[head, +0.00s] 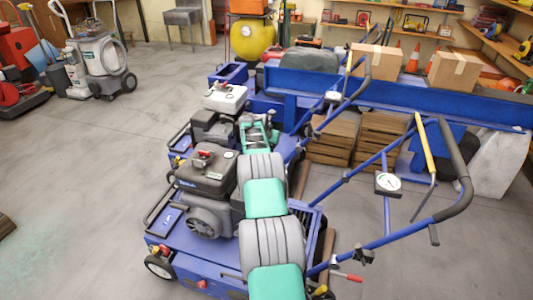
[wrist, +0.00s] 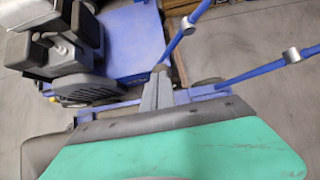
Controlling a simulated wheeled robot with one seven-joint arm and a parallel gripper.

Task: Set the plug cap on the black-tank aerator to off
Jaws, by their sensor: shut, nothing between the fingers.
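The black-tank aerator is the nearer blue machine in the head view. Its dark tank (head: 207,172) carries a small red plug cap (head: 205,154) on top. The cap's setting is too small to read. My gripper (wrist: 159,72) shows in the wrist view with its grey fingers together and empty, above the floor and blue frame beside an engine (wrist: 62,58). In the head view my arm reaches past the right side of the black tank, and its end is beyond the cap, apart from it. The cap is not visible in the wrist view.
A second aerator with a white tank (head: 225,97) stands just behind. Blue handlebars (head: 345,172) with a gauge (head: 388,183) rise at the right. Wooden crates (head: 380,135) and a blue beam (head: 400,95) lie behind them.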

